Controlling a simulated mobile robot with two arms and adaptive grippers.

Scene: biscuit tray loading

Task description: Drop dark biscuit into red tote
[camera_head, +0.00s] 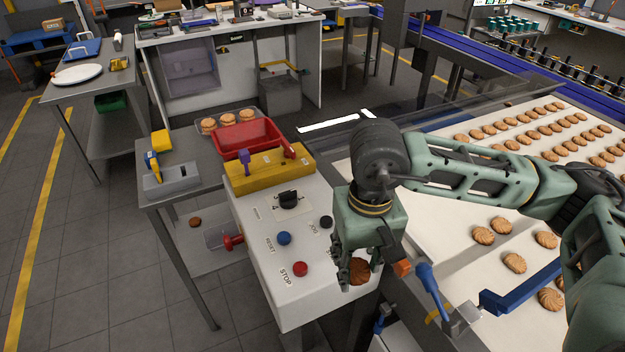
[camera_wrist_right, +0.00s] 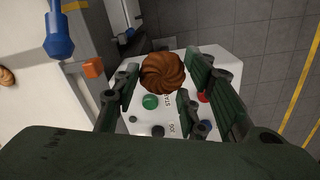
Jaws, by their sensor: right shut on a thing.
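My right gripper (camera_head: 355,274) is shut on a dark brown, ridged biscuit (camera_head: 360,271) above the front right corner of the white control box. In the right wrist view, the biscuit (camera_wrist_right: 162,73) sits between the fingers of the gripper (camera_wrist_right: 163,76). The red tote (camera_head: 246,133) stands behind the yellow block, to the upper left of my right gripper and well apart from it. The part of its floor that shows looks empty. My left gripper is not in view.
The white control box (camera_head: 258,238) has several buttons and knobs. A yellow block (camera_head: 268,172) with levers stands before the tote. A clear tray (camera_head: 205,122) of biscuits is behind it. Pale biscuits lie on the white conveyor (camera_head: 455,238) at right. A blue-handled lever (camera_head: 430,282) stands near my gripper.

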